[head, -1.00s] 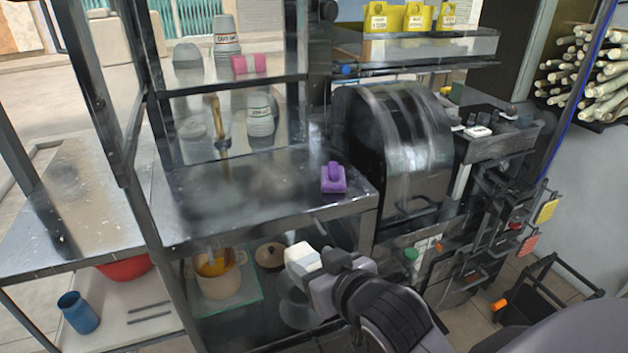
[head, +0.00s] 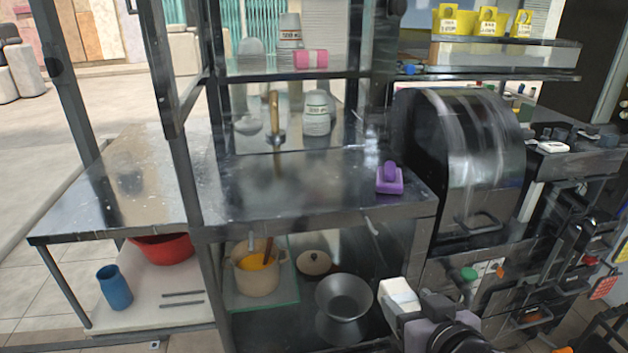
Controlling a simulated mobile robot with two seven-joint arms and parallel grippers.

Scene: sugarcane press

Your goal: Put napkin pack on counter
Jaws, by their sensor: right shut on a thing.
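My right gripper (head: 412,310) is at the bottom of the head view, right of centre. It is shut on a small white block-like pack (head: 400,292), which looks like the napkin pack. The pack is held in the air, in front of and below the edge of the steel counter (head: 285,190). The gripper hides part of the pack. The counter's middle is bare, with a purple object (head: 389,180) near its right end. My left gripper is out of view.
A brass tap-like post (head: 275,120) stands at the counter's back. Below are a pot (head: 257,280), a lid (head: 313,263) and a metal bowl (head: 343,296). A dark press (head: 470,150) stands right.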

